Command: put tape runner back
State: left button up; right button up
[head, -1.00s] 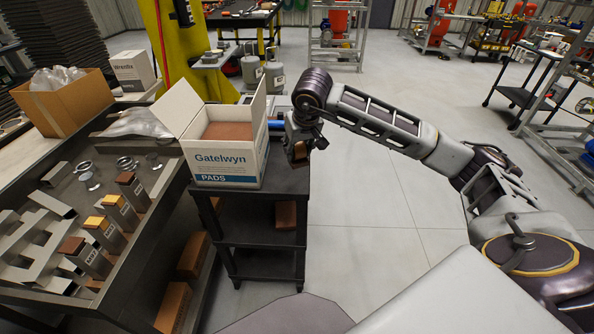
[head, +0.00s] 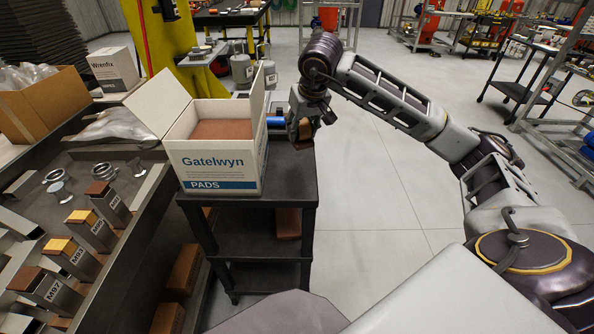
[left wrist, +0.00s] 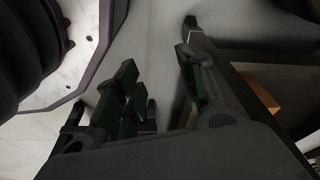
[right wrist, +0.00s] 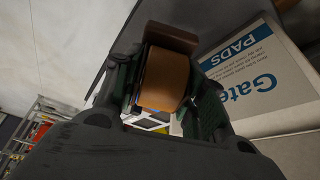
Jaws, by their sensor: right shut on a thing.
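The tape runner (right wrist: 165,78), with a wide brown tape roll, is between the fingers of my right gripper (right wrist: 165,100), which is shut on it. In the head view my right gripper (head: 304,125) holds the tape runner just right of the Gatelwyn box, over or beside the right edge of the black cart (head: 290,178); I cannot tell whether it touches the cart. In the left wrist view my left gripper (left wrist: 155,90) has its fingers apart with nothing between them. It is outside the head view.
The open Gatelwyn pads box (head: 222,172) takes up much of the cart top. A blue cylindrical thing (head: 279,121) is behind it, near my right gripper. A sloped bench with labelled blocks (head: 92,230) stands left. The floor right of the cart is clear.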

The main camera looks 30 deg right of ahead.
aim_at(301, 146)
pick_arm(q)
jog(key=shift+w, duration=0.2)
pick_arm(e)
jog(key=shift+r, duration=0.15)
notch_tip(301, 146, down, 5)
jog(key=shift+d+f+b, duration=0.1)
jog(key=shift+f+b, duration=0.05)
jog(key=shift+b, duration=0.3)
jog(key=shift+f, duration=0.5)
pick_arm(q)
jog(key=r, duration=0.1)
jog(key=w+d+r, duration=0.1)
jog(key=r, duration=0.1)
jog(key=shift+w+d, duration=0.1)
pick_arm(e)
jog(key=shift+f, duration=0.1)
